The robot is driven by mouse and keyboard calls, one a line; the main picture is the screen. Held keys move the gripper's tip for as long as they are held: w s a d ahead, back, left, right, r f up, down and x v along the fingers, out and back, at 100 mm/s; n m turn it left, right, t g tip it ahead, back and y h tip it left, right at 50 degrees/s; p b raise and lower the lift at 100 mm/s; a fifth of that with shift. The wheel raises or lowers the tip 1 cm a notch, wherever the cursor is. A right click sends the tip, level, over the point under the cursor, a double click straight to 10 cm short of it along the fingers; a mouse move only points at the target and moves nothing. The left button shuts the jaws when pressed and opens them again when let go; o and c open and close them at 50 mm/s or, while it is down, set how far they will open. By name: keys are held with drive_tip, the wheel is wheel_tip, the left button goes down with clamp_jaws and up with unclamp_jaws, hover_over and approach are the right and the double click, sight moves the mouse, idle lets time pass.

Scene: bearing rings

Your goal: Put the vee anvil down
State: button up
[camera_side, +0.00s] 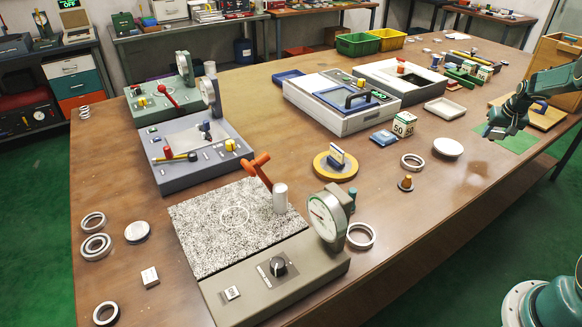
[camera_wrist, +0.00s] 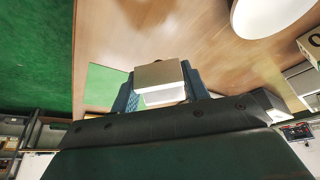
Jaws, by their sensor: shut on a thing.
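My gripper (camera_side: 492,131) hangs at the right of the table in the side view, over or near a green mat (camera_side: 515,141). In the wrist view its blue fingers (camera_wrist: 162,88) are shut on a small block with a beige face and a paler lower face, which I take to be the vee anvil (camera_wrist: 160,74). The block is between the fingers and sticks out past them. In the side view the block is too small or hidden to make out. I cannot tell its height above the table.
A white round disc (camera_side: 448,147) lies left of and nearer than the gripper. A ring (camera_side: 412,161), a white tray (camera_side: 445,109) and a block marked 50 (camera_side: 404,124) are farther left. A wooden cabinet (camera_side: 558,65) stands behind. The table's right edge is close.

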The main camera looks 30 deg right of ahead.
drive_tip(key=shift+f, duration=2.35)
drive_tip(key=shift+f, duration=0.1)
drive_tip(key=o, duration=1.3)
drive_tip(key=shift+f, duration=0.1)
drive_tip(key=shift+v, duration=6.15)
